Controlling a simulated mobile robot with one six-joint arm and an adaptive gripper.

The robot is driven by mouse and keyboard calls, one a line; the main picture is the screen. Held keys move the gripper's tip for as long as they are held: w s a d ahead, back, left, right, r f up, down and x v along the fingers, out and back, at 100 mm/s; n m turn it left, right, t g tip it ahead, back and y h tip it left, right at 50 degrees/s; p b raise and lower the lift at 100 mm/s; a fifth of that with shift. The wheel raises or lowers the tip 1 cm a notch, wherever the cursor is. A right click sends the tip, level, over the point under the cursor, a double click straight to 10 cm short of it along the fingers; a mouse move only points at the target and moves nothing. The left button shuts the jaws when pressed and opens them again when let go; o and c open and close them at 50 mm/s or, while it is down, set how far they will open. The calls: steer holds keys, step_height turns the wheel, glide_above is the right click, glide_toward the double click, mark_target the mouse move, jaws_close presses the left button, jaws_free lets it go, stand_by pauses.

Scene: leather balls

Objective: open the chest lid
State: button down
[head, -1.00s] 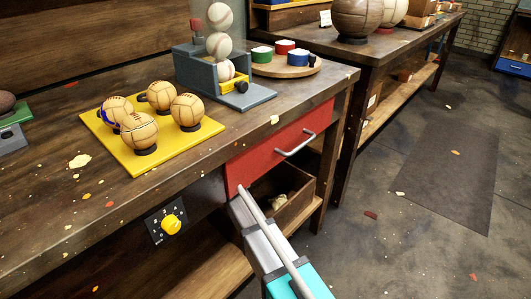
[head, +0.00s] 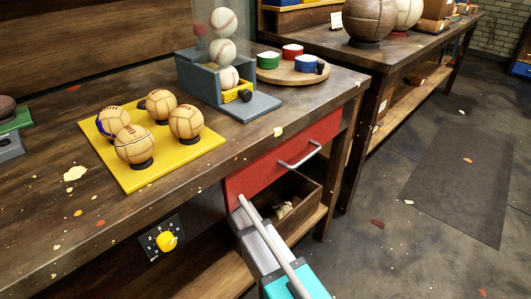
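I cannot make out a chest or its lid in the head view. A red drawer front (head: 280,160) with a silver handle (head: 300,155) is closed under the near workbench (head: 60,235). Below it, an open wooden box (head: 300,192) holds some pale items. My gripper is not recognisable in the picture. A grey and teal part with a long silver bar runs in from the bottom edge, in front of the box; I cannot tell what its end is doing.
A yellow board (head: 190,150) with several tan balls and a grey ball dispenser (head: 250,105) stand on the bench. A round wooden tray (head: 290,75) holds coloured tins. A yellow knob (head: 166,241) is on the bench front.

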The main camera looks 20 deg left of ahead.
steer(key=shift+w+r, duration=0.1)
steer(key=shift+w, duration=0.1)
steer(key=c, duration=1)
jaws_free()
steer(key=shift+d, duration=0.1)
steer(key=o, duration=0.3)
steer(key=shift+s+a, duration=0.1)
steer(key=shift+a, duration=0.15)
